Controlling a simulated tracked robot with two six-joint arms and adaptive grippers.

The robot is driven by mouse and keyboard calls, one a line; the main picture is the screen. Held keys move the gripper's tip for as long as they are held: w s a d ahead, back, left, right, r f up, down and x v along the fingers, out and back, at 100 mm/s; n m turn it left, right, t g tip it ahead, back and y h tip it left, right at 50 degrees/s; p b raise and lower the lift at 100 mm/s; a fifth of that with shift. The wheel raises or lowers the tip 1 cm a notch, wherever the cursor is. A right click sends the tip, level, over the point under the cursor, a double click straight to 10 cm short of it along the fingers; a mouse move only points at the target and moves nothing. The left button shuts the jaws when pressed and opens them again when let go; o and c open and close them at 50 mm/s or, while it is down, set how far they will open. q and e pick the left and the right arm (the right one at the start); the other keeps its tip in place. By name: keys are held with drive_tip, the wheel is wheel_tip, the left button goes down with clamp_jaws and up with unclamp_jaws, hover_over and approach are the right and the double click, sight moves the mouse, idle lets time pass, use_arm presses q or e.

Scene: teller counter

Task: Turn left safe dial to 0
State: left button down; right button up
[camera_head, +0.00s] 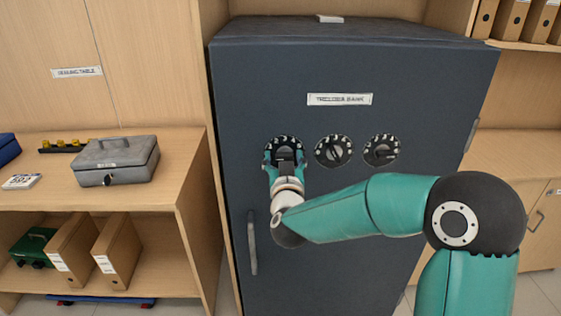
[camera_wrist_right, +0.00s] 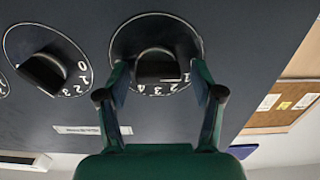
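The left safe dial (camera_head: 284,140) is a round dark dial with white marks, leftmost of three on the dark safe door. It also shows in the right wrist view (camera_wrist_right: 155,30), seen upside down, with a black knob and digits including 1, 3 and 4. My right gripper (camera_head: 285,157) is at this dial, partly covering it. In the wrist view its fingers (camera_wrist_right: 160,82) are spread to either side of the knob, with a visible gap on each side. Contact with the dial face cannot be told. My left gripper is not in view.
The middle dial (camera_head: 334,151) and right dial (camera_head: 382,150) sit beside it. A label (camera_head: 340,99) is above the dials, and a vertical handle (camera_head: 252,243) is below left. A grey cash box (camera_head: 116,161) stands on the left counter.

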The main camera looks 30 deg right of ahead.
drive_tip(key=shift+f, duration=0.1)
drive_tip(key=shift+s, duration=0.15)
drive_tip(key=v, duration=1.2)
drive_tip(key=shift+f, duration=0.1)
